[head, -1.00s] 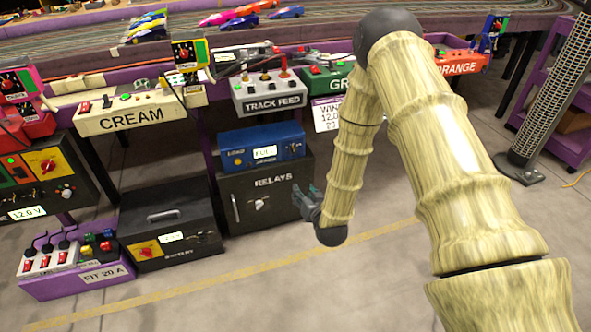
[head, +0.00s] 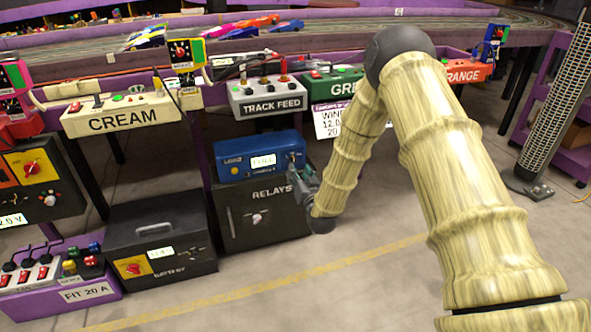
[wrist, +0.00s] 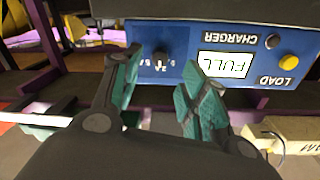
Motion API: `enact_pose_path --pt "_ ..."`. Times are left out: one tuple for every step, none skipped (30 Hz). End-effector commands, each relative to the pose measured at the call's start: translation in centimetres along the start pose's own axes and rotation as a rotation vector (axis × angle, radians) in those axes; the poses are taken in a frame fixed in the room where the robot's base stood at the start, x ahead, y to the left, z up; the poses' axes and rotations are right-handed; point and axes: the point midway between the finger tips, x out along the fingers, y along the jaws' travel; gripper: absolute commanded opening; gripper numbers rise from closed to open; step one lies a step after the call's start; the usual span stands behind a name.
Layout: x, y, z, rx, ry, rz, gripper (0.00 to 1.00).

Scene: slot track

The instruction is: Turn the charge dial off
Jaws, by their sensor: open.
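The blue charger (head: 232,164) sits on the dark relays box (head: 230,203). Its lit display (head: 262,161) reads FULL. In the wrist view, which is upside down, the charger (wrist: 185,40) fills the top, with the display (wrist: 222,65) to the right of a small black dial (wrist: 160,60). Small amp marks stand by the dial; its exact setting is hard to read. My gripper (wrist: 166,84) is open and empty, its two teal fingers either side of the dial in the picture. Contact cannot be told. In the head view my gripper (head: 303,186) is at the charger's right end.
A yellow button (wrist: 288,62) and a dark knob or socket (wrist: 272,41) are on the same panel. The track feed box (head: 268,97) stands above the charger. A black battery box (head: 160,240) stands left of the relays box. The floor in front is clear.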

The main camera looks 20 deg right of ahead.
Motion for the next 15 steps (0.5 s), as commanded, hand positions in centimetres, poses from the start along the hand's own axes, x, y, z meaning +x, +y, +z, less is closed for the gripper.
enact_pose_path --pt "0.9 0.1 0.3 -0.001 0.003 -0.001 0.43" --pt "1.3 0.1 0.3 -0.001 0.002 -0.001 0.43" --pt "1.9 0.0 0.3 -0.001 0.003 -0.001 0.43" --pt "2.4 0.0 0.3 -0.001 0.003 -0.002 0.43" --pt "2.8 0.0 0.3 -0.001 0.002 -0.001 0.43" --pt "3.2 0.0 0.3 -0.001 0.002 -0.002 0.43" --pt "3.6 0.0 0.2 -0.001 0.002 -0.002 0.43" --pt "3.9 0.0 0.2 -0.001 0.001 -0.002 0.43" --pt "4.3 0.0 0.2 -0.001 0.001 -0.002 0.43" --pt "4.5 0.0 0.2 -0.001 0.001 -0.001 0.43" --pt "4.7 0.0 0.2 -0.001 0.001 -0.001 0.43" --pt "4.9 0.0 0.1 -0.001 0.001 -0.001 0.43" --pt "5.1 0.0 0.1 -0.001 0.0 -0.001 0.43" --pt "5.2 0.0 0.1 -0.001 0.0 -0.001 0.43" --pt "5.3 0.0 0.1 -0.001 0.0 -0.001 0.43"
